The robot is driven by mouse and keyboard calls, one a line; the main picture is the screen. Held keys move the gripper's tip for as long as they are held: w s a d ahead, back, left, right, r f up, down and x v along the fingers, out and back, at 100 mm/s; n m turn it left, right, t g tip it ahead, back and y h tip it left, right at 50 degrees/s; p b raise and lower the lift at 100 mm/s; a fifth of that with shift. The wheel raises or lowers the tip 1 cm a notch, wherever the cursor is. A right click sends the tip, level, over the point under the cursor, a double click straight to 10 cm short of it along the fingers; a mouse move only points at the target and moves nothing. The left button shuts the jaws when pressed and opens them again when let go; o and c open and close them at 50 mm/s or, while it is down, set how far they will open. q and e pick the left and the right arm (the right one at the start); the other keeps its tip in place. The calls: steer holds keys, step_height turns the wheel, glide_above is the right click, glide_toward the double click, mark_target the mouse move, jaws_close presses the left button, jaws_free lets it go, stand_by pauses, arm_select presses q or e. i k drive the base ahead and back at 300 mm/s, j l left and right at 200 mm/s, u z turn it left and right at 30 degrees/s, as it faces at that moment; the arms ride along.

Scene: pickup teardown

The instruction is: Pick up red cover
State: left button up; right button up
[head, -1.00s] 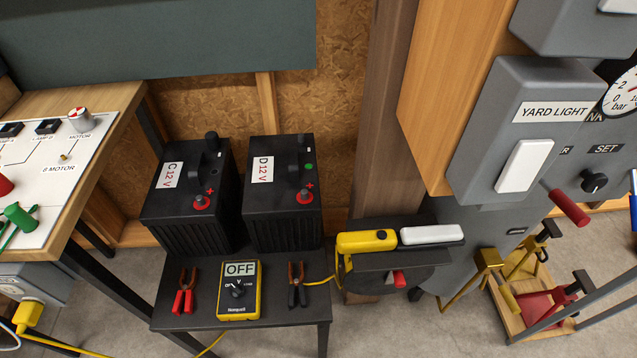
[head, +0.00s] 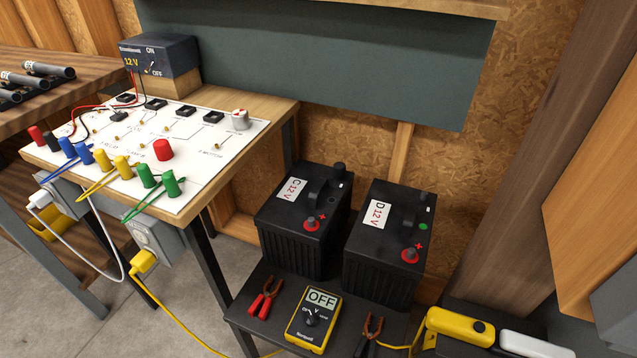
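A short red cylinder (head: 163,150), cap-like and the best match for the red cover, stands upright on the white circuit board (head: 210,150) on the wooden bench at the left. It sits near the "B motor" label, behind the green plugs (head: 158,181). What is under it is hidden. Neither of my grippers is in view.
Yellow (head: 112,163) and blue (head: 76,150) plugs with leads line the board's front edge. A 12 V supply box (head: 160,60) stands behind. Two black batteries (head: 305,225) (head: 390,245), a yellow multimeter (head: 314,320) and red clamps (head: 265,298) occupy the low black table.

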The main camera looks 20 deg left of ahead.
mark_target(162, 149)
steer(key=u, duration=1.45)
